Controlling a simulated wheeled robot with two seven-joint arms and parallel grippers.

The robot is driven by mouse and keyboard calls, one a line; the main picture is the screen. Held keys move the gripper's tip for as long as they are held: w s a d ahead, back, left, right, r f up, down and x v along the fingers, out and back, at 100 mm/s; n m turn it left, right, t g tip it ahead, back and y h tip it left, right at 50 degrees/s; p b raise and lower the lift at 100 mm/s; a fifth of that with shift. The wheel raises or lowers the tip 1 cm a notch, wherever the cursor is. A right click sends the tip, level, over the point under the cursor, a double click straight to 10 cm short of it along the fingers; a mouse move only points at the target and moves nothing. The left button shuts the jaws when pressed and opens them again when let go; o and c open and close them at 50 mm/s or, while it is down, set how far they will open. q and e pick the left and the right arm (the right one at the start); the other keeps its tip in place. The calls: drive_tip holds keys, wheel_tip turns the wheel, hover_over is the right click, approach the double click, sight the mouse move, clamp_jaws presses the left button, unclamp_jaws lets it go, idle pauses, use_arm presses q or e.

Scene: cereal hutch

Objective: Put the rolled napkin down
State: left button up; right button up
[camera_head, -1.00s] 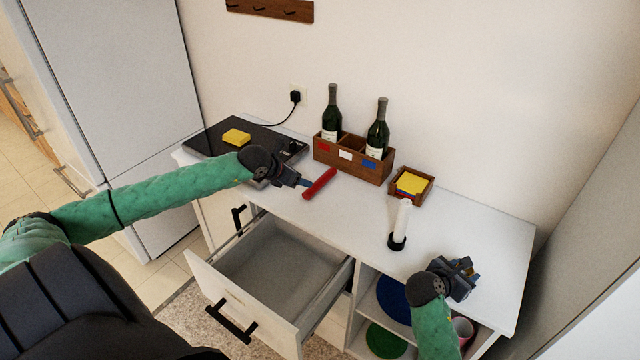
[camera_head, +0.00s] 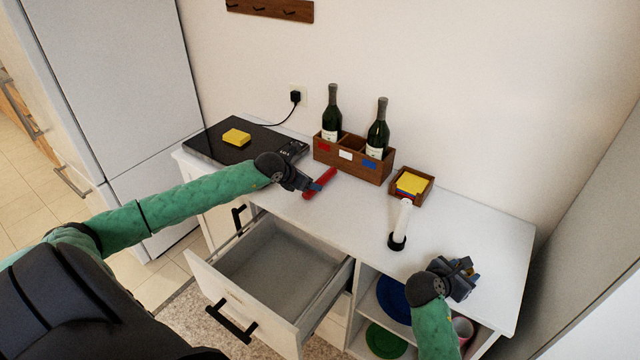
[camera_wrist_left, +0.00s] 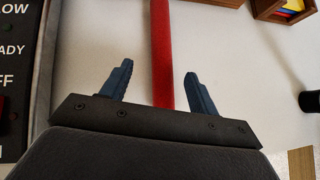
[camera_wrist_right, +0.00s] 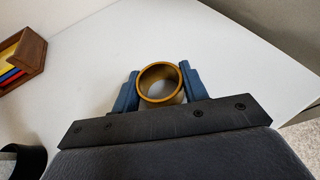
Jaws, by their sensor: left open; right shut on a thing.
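The rolled napkin, a red roll (camera_head: 325,180), lies on the white countertop in front of the bottle box. In the left wrist view the red roll (camera_wrist_left: 162,55) runs between the two fingers, with a gap on each side. My left gripper (camera_head: 315,186) is open at the near end of the roll. My right gripper (camera_head: 468,270) is shut on a gold ring (camera_wrist_right: 160,84) over the right part of the counter. In the right wrist view the ring sits between the fingers and is empty inside.
A wooden box (camera_head: 350,158) with two bottles stands behind the roll. A black hob (camera_head: 215,142) carries a yellow block (camera_head: 236,137). The drawer (camera_head: 280,262) below is open.

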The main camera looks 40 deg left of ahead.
sight(317, 181)
use_arm(q)
drive_tip(key=shift+w+f, duration=0.1)
drive_tip(key=shift+w, duration=0.45)
drive_tip(key=x, duration=0.2)
drive_tip(key=shift+w+d, duration=0.1)
drive_tip(key=shift+w, duration=0.4)
drive_tip(key=shift+w+f, duration=0.45)
drive_tip(key=shift+f, duration=0.1)
drive_tip(key=shift+d, duration=0.1)
drive_tip(key=c, duration=1.3)
drive_tip(key=shift+o, duration=0.2)
drive_tip(key=shift+r, duration=0.1)
